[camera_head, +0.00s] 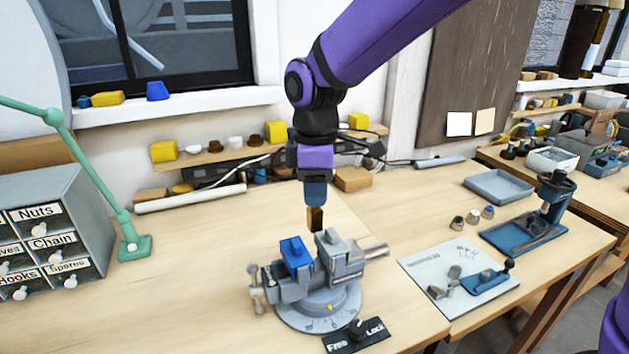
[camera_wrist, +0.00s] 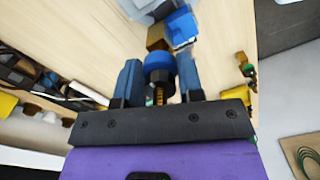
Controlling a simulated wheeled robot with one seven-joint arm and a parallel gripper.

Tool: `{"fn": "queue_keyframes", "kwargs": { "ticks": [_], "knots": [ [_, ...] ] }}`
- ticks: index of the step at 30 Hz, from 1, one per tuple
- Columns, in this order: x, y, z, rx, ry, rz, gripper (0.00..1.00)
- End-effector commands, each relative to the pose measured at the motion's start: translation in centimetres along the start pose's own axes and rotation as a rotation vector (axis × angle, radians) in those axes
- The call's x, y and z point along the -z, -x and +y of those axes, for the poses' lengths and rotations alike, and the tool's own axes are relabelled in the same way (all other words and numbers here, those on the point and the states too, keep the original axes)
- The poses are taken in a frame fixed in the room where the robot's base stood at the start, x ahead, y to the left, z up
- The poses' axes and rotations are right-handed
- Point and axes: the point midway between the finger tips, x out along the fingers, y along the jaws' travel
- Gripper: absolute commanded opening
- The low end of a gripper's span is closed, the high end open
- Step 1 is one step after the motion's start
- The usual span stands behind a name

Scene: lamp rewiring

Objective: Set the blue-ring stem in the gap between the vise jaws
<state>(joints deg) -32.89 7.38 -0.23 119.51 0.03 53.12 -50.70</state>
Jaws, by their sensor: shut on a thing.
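My gripper (camera_head: 315,197) points straight down and is shut on the blue-ring stem (camera_head: 315,218); the stem's brass end hangs below the fingers. In the wrist view, my gripper (camera_wrist: 159,80) has its two blue fingers on either side of the stem's blue ring (camera_wrist: 158,62), with brass thread and a dark nut near it. The grey vise (camera_head: 318,285) stands on a round swivel base below. Its blue-topped jaw (camera_head: 295,253) is left, its grey jaw (camera_head: 331,250) right, with a gap between. The stem is upright, its end close above the jaws; exact clearance is unclear.
A Free/Lock plate (camera_head: 356,337) lies at the vise's front. A green lamp arm (camera_head: 122,215) and labelled drawers (camera_head: 45,235) stand left. A white board (camera_head: 460,280) with metal parts and a blue fixture (camera_head: 525,232) lie right. Bench around the left is clear.

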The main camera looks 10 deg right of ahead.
Motion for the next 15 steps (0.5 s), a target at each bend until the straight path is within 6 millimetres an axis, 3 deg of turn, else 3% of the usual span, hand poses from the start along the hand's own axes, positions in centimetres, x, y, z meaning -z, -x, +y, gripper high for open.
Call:
{"fn": "queue_keyframes", "kwargs": {
  "ticks": [15],
  "knots": [
    [0.0,-2.6,0.0,0.0,-0.001,0.0,0.0]
  ]
}}
